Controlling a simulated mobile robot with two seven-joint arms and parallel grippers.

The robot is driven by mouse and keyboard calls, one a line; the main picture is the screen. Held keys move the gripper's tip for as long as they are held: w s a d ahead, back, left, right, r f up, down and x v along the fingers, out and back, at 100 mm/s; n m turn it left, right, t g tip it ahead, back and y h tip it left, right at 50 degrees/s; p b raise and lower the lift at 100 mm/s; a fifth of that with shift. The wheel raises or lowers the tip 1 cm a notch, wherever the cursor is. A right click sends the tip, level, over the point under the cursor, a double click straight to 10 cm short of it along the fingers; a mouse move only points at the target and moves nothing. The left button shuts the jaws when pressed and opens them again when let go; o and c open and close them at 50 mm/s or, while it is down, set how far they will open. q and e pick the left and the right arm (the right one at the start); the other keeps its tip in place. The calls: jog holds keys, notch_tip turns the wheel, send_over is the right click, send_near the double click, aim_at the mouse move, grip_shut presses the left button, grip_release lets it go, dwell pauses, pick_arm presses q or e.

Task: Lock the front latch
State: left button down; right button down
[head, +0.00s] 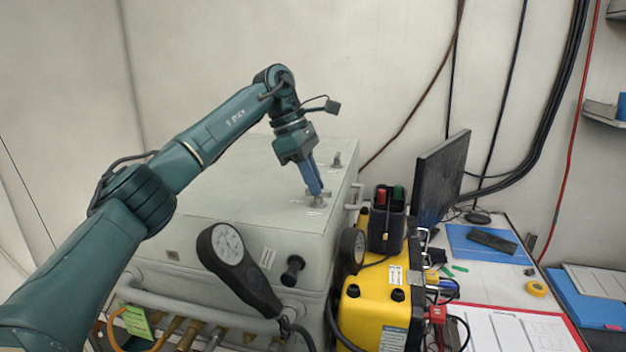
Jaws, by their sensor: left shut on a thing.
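A large grey-white box, the air panel (225,195), stands in the middle of the head view. Two small latches sit on its top near the right edge. The front latch (319,202) is the nearer one, and the other latch (337,160) stands farther back. My left gripper (318,190) points down with its blue fingers shut on the front latch's handle. The fingers hide part of the latch, so I cannot tell how its handle is turned. My right gripper is not in view.
A black round gauge (228,245) stands up at the box's front edge, with a black knob (292,270) beside it. A yellow unit (375,310) and a dark pen holder (387,222) stand close on the right. A monitor (440,180) stands behind on the desk.

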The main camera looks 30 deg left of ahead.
pick_arm(q)
jog(key=shift+r, duration=0.1)
jog(key=c, duration=1.5)
grip_release()
jog(key=v, duration=1.3)
